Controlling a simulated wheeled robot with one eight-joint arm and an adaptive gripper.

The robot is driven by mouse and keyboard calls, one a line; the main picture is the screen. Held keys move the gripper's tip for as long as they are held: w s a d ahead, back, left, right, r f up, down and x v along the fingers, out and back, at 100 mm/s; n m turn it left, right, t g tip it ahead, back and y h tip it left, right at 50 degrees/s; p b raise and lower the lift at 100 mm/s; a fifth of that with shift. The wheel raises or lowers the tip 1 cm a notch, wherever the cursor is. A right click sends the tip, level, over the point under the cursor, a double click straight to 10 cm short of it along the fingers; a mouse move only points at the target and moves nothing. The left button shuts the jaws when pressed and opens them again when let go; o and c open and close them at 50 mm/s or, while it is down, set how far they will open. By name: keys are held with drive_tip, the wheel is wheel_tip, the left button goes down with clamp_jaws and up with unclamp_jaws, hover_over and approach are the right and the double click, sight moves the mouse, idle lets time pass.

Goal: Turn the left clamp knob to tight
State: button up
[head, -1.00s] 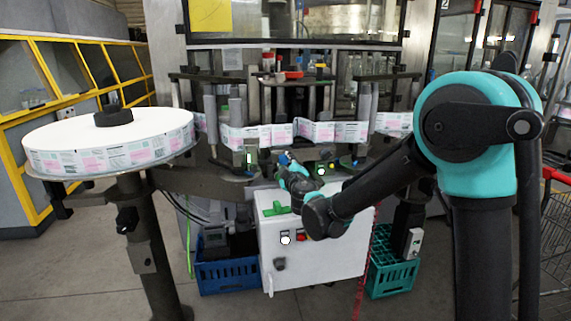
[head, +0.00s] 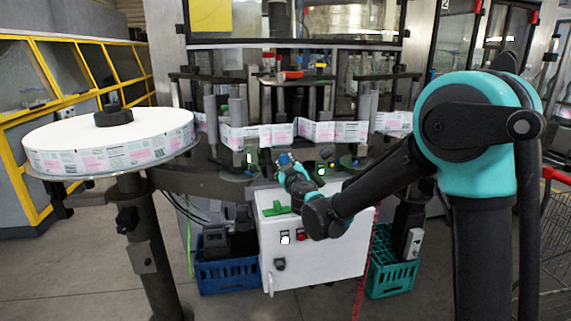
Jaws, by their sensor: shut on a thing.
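My gripper (head: 285,160) is small in the head view, at the front of the labelling machine below the label web (head: 297,131). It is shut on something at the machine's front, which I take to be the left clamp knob. The fingers and wrist hide the knob, so its shape and how far it is turned cannot be made out. A small blue patch shows at the fingertips. My arm reaches in from the right.
A large label reel (head: 100,142) stands on a post at the left. A blue crate (head: 228,274) and a teal crate (head: 392,277) stand on the floor.

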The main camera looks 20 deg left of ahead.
drive_tip(key=o, duration=0.9)
drive_tip(key=v, duration=1.2)
drive_tip(key=shift+s, duration=0.1)
